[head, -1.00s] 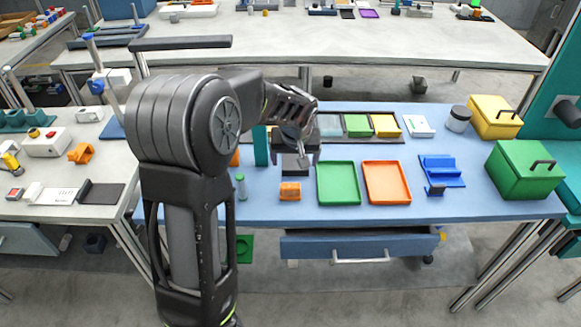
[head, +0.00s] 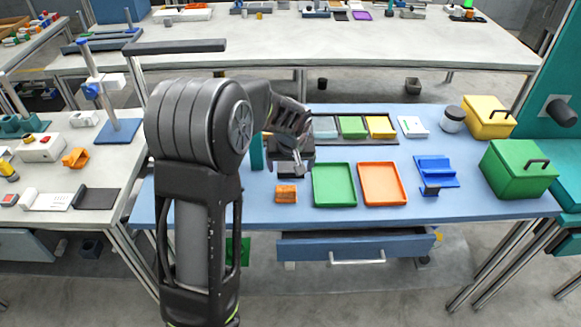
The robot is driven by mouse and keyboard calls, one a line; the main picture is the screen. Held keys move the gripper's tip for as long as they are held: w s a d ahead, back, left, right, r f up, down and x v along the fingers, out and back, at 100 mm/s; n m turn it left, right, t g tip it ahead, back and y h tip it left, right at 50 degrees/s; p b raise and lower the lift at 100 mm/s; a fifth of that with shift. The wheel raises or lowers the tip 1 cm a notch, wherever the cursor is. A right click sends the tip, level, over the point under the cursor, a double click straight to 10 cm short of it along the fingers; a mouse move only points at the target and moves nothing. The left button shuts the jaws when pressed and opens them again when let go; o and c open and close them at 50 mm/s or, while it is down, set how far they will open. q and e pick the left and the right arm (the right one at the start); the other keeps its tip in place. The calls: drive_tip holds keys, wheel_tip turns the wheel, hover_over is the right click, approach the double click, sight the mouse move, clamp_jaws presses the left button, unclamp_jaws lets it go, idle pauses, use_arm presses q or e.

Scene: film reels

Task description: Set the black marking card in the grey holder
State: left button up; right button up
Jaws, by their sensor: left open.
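My left gripper (head: 291,160) is open above the back left of the blue table, its fingers pointing down. A dark, low block (head: 285,170) lies right under the fingers and is partly covered by them; I cannot tell whether it is the grey holder or the black marking card, or whether the fingers touch it. A dark tray (head: 356,142) to its right shows pale grey, green and yellow plates; its left end is hidden by the gripper. A flat black piece (head: 97,199) lies on the left table. My right gripper is out of view.
An orange block (head: 286,193), a green tray (head: 334,204) and an orange tray (head: 382,202) lie in front. A blue stand (head: 436,172), green box (head: 518,170) and yellow box (head: 488,116) are to the right. A teal upright (head: 257,152) stands left of the gripper.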

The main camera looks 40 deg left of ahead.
sight(291, 172)
use_arm(q)
drive_tip(key=x, duration=0.5)
drive_tip(key=shift+w+p, duration=0.2)
drive_tip(key=shift+p, duration=0.15)
drive_tip(key=c, duration=1.3)
drive_tip(key=shift+r+b, duration=0.4)
drive_tip(key=shift+r, duration=4.7)
